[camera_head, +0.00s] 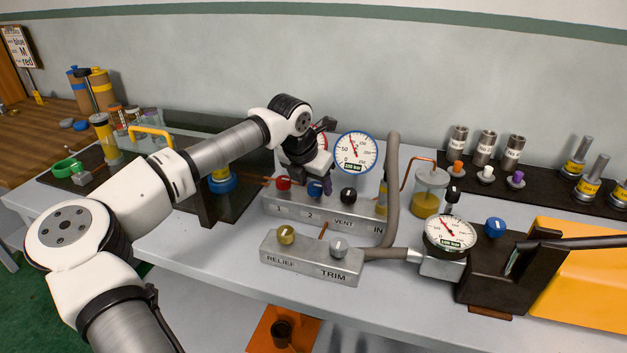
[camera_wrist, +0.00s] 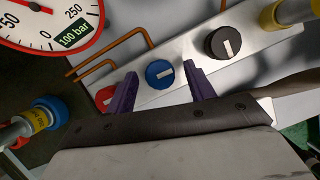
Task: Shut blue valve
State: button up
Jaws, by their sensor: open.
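The blue valve knob (camera_head: 314,188) is on the grey manifold (camera_head: 285,208), above the mark 2, between a red knob (camera_head: 283,183) and a black knob (camera_head: 348,195). In the wrist view the blue knob (camera_wrist: 159,74) shows a white bar lying roughly along the manifold's length. My gripper (camera_wrist: 160,70) is open, its two purple fingers on either side of the blue knob; contact cannot be told. The red knob (camera_wrist: 105,97) is partly hidden by the left finger. The black knob (camera_wrist: 223,43) is clear of the right finger. In the head view my gripper (camera_head: 322,184) is over the blue knob.
A blue-rimmed gauge (camera_head: 355,151) stands behind the manifold; a red-rimmed gauge (camera_wrist: 50,20) is beside my gripper. A grey hose (camera_head: 391,190) rises at the right. A RELIEF/TRIM block (camera_head: 312,262) sits in front. Another blue knob (camera_head: 495,227) is on the black unit at right.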

jog(key=c, duration=1)
jog(key=shift+m, duration=0.4)
jog(key=m+g+h, duration=0.1)
jog(key=m, duration=0.2)
jog(key=shift+w+a, duration=0.1)
jog(key=shift+w, duration=0.05)
jog(key=m, duration=0.2)
jog(key=m+g+p, duration=0.1)
jog(key=m, duration=0.1)
jog(key=shift+w+r+m+g+h, duration=0.1)
jog(key=shift+m+g+h, duration=0.2)
jog(key=shift+h, duration=0.1)
jog(key=m+g+p, duration=0.1)
jog(key=m, duration=0.1)
jog(key=m+p, duration=0.1)
jog(key=m, duration=0.1)
jog(key=shift+w+m+g, duration=0.15)
jog(key=shift+m+g, duration=0.15)
jog(key=shift+g, duration=0.1)
jog(key=m, duration=0.2)
jog(key=m+g+p, duration=0.1)
jog(key=m, duration=0.1)
jog(key=shift+w+g, duration=0.1)
jog(key=shift+g, duration=0.2)
jog(key=shift+m+y, duration=0.3)
jog(key=shift+m, duration=0.1)
